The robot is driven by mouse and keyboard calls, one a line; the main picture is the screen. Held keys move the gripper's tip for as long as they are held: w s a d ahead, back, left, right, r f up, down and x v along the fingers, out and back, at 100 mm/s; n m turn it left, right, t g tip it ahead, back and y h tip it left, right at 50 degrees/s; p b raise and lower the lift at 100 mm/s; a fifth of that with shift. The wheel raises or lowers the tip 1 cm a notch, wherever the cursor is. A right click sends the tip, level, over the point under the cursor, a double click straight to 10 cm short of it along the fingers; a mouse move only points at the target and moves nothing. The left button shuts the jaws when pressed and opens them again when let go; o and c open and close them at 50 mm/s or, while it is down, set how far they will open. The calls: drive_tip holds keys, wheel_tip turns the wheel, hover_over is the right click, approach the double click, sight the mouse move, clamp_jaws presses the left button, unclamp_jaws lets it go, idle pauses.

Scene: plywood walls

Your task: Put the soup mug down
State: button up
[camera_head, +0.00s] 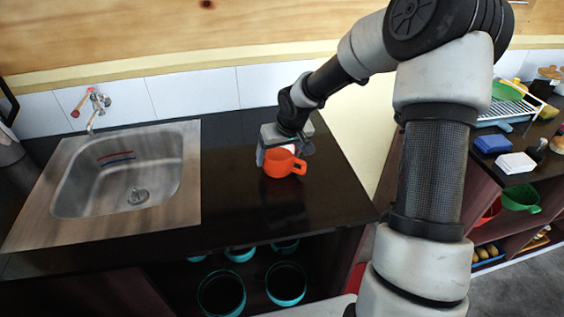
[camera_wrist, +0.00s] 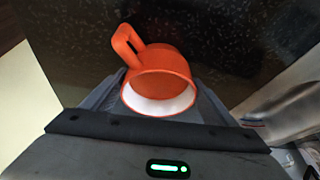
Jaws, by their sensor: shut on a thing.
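The orange soup mug (camera_head: 279,164) with a white inside is at my gripper, over the dark counter (camera_head: 235,205) to the right of the sink. My gripper (camera_head: 283,153) points down and is shut on the mug. In the wrist view the mug (camera_wrist: 160,84) sits between the fingers (camera_wrist: 160,100), with its handle toward the upper left. The mug looks upright. It is low over the counter, and I cannot tell whether its base touches the surface.
A steel sink (camera_head: 75,190) with a faucet (camera_head: 93,105) is on the left. A dish rack (camera_head: 507,103), a blue item (camera_head: 492,144) and a white item (camera_head: 516,163) are on the right counter. Teal-rimmed pots (camera_head: 286,284) stand below. The counter in front of the mug is clear.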

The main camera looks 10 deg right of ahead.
drive_tip(key=shift+r, duration=0.1)
drive_tip(key=shift+c, duration=1.4)
drive_tip(key=shift+r, duration=0.15)
drive_tip(key=shift+r+p, duration=0.75)
drive_tip(key=shift+r, duration=3.95)
drive_tip(key=s+f+m+p, duration=0.1)
drive_tip(key=s+f+p, duration=0.2)
drive_tip(key=s, duration=1.1)
drive_tip(key=shift+s+f+m+h+p, duration=0.15)
drive_tip(key=shift+s+m+h+p, duration=0.2)
drive_tip(key=shift+p, duration=0.85)
drive_tip(key=shift+w, duration=0.1)
